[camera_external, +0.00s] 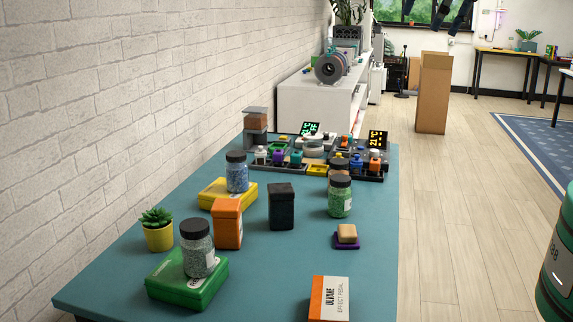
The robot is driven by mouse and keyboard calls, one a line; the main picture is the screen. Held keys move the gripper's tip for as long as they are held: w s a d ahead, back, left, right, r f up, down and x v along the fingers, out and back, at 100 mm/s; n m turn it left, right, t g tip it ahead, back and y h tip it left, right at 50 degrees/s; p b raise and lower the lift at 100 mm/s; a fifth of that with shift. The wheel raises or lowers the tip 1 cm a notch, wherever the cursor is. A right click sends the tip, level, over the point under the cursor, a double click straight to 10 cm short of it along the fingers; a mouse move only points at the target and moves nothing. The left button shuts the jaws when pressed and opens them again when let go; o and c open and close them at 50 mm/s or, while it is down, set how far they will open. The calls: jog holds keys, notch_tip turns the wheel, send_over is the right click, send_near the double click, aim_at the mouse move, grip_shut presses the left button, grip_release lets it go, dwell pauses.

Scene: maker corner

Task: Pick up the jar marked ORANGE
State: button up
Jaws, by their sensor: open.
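Several jars with dark lids show, and their labels are too small to read, so I cannot tell which is marked ORANGE. A grey-green jar (197,255) stands on a green box (187,287). A blue jar (237,176) stands on a yellow box (216,193). A green jar (340,201) stands on the table, with another jar (338,166) partly hidden behind it. A small orange pot (374,164) sits among coloured pots in a dark rack (372,178). My gripper (446,25) appears as dark parts at the top edge, open, partly cut off, and apart from the jars.
The teal table (258,265) also holds an orange canister (227,223), a black canister (281,207), a potted plant (158,234), an orange-and-white box (329,299) and a tan block on a purple base (347,235). A brick wall borders the left. The table's front middle is clear.

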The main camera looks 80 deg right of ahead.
jog(key=w+d+f+g, duration=0.1)
jog(key=w+d+f, duration=0.4)
jog(key=w+d, duration=0.3)
jog(key=n+g+p, duration=0.1)
jog(key=g+p, duration=0.1)
jog(key=g, duration=0.1)
send_over(341, 161)
jog(key=shift+y, duration=0.3)
notch_tip(341, 161, down, 31)
jog(key=shift+a+r, duration=0.15)
jog(key=shift+f, duration=0.2)
jog(key=shift+f, duration=0.1)
jog(key=shift+f+b, duration=0.5)
jog(key=shift+f, duration=3.65)
jog(key=shift+f, duration=0.15)
